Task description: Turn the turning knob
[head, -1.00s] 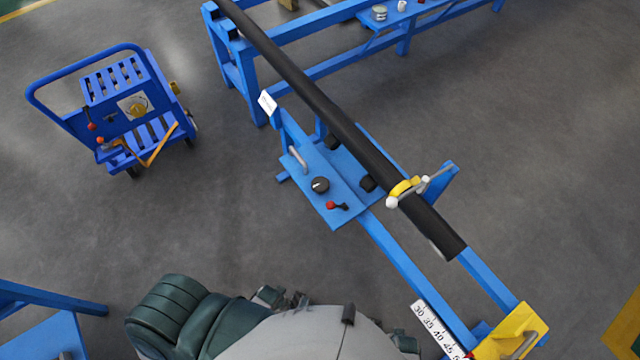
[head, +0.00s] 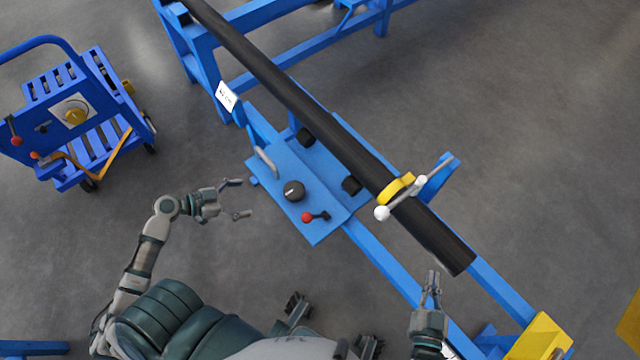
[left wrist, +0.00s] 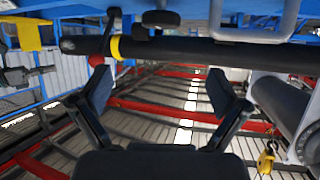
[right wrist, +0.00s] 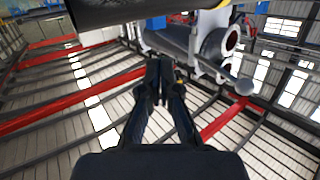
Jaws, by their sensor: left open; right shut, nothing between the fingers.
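The turning knob (head: 293,191), round and black with a pale mark on top, sits on a blue panel (head: 320,227) between a grey bar handle and a red-balled lever. In the left wrist view, a dark round piece (left wrist: 160,18) near the top edge looks like this knob. My left gripper (head: 236,199) is open and empty, left of the panel and apart from the knob; its spread fingers also show in the left wrist view (left wrist: 160,95). My right gripper (head: 433,278) is shut and empty below the black pipe's near end; its fingers meet in the right wrist view (right wrist: 159,75).
The red-balled lever (head: 308,217) is close beside the knob, the grey handle (head: 264,162) behind it. A long black pipe (head: 340,150) with a yellow clamp (head: 396,187) runs past the panel. A blue cart (head: 70,120) stands left.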

